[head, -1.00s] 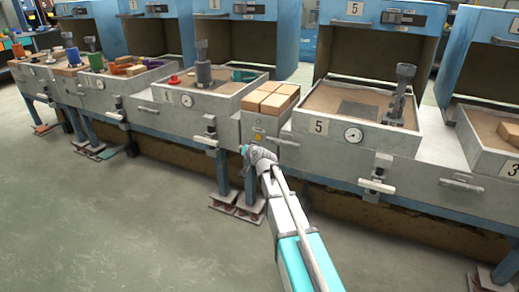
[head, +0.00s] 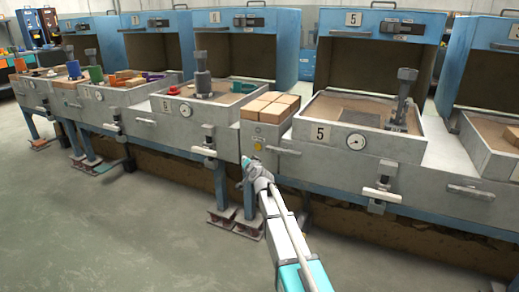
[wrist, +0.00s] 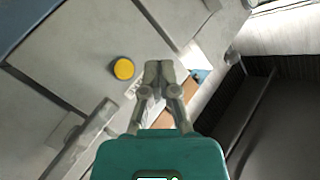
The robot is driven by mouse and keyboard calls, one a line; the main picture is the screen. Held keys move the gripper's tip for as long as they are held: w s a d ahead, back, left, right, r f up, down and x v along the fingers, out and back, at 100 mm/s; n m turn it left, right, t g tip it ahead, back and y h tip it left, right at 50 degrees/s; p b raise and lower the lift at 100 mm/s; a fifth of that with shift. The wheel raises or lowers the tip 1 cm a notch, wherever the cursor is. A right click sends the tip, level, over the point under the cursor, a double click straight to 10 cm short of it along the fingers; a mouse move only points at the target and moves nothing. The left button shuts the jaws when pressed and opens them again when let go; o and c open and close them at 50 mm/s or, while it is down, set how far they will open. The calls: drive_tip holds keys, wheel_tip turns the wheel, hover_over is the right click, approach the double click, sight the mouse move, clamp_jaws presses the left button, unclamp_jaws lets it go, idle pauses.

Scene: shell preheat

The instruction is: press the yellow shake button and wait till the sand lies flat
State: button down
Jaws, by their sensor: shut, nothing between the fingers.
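The yellow shake button (head: 257,146) is a small round knob on the grey front panel, just below the stacked tan blocks. It also shows in the wrist view (wrist: 124,69), left of my fingertips. My gripper (head: 246,161) is just below the button in the head view. In the wrist view my gripper (wrist: 159,66) is shut and empty, with the fingertips apart from the button in the picture. I cannot tell the depth between them. The sand box marked 5 (head: 345,141) holds brown sand with a darker grey rectangular area and a grey upright tool (head: 402,100).
A round gauge (head: 357,141) and a lever (head: 382,187) sit on the box's front. A handle (head: 283,150) is right of the button; in the wrist view, a bar handle (wrist: 82,137) lies lower left. Tan blocks (head: 269,106) stand above the button. Floor at left is clear.

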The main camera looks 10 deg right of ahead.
sight(255, 147)
drive_tip(key=shift+w, duration=0.1)
drive_tip(key=shift+w+d, duration=0.85)
drive_tip(key=shift+w, duration=0.3)
drive_tip(key=shift+w+d, duration=0.9)
drive_tip(key=shift+w, duration=0.25)
drive_tip(key=shift+w+d, duration=0.85)
drive_tip(key=shift+w, duration=0.3)
drive_tip(key=shift+w+d, duration=0.5)
drive_tip(key=shift+w, duration=0.25)
drive_tip(key=shift+s+a, duration=0.1)
idle(0.6)
drive_tip(key=shift+s+a, duration=0.45)
drive_tip(key=shift+s, duration=0.15)
drive_tip(key=shift+s+a, duration=0.75)
drive_tip(key=shift+s, duration=0.25)
drive_tip(key=shift+s+a, duration=0.7)
drive_tip(key=shift+s, duration=0.3)
